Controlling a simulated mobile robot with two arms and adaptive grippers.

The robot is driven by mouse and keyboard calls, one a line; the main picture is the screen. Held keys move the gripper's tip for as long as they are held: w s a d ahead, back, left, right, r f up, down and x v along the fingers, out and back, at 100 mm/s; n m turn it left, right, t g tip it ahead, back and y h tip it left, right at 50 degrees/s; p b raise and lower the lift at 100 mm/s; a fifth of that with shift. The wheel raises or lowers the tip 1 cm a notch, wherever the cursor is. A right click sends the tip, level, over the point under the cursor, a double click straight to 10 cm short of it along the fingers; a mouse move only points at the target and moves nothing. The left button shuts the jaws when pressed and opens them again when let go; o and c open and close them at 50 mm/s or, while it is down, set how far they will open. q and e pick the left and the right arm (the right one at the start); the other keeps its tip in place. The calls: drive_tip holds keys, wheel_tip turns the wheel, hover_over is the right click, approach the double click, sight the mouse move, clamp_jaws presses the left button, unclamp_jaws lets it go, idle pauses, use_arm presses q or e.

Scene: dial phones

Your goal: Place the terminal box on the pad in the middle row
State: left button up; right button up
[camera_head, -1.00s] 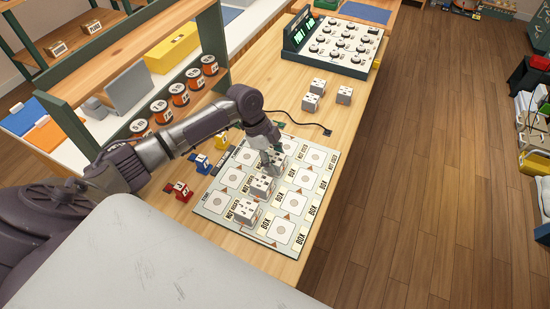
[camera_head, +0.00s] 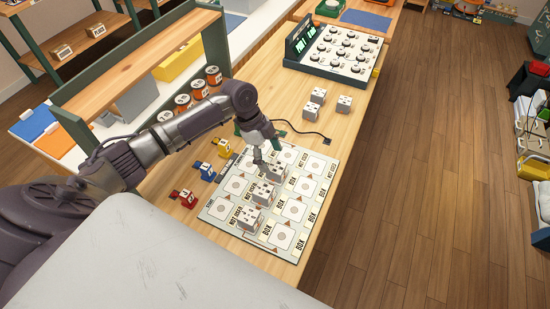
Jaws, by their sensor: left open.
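A white board (camera_head: 222,209) printed with a grid of round-marked pads lies on the wooden table. Three white terminal boxes with dark holes on top stand in line along the middle row: a near one (camera_head: 250,219), a second one (camera_head: 264,193) and a far one (camera_head: 277,172). My left gripper (camera_head: 264,160) is open, pointing down right by the far box, at its upper left. Whether a finger touches that box I cannot tell. The pad (camera_head: 287,155) beyond it is bare. My right gripper is not in view.
Red (camera_head: 184,198), blue and yellow small pieces lie left of the board. A shelf with orange cans (camera_head: 182,102) is at left.

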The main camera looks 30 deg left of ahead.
use_arm(q)
drive_tip(key=p+v, duration=0.3)
drive_tip(key=v, duration=0.3)
drive_tip(key=shift+a+r+p, duration=0.2)
drive_tip(key=shift+r+p, duration=0.15)
drive_tip(key=shift+p, duration=0.05)
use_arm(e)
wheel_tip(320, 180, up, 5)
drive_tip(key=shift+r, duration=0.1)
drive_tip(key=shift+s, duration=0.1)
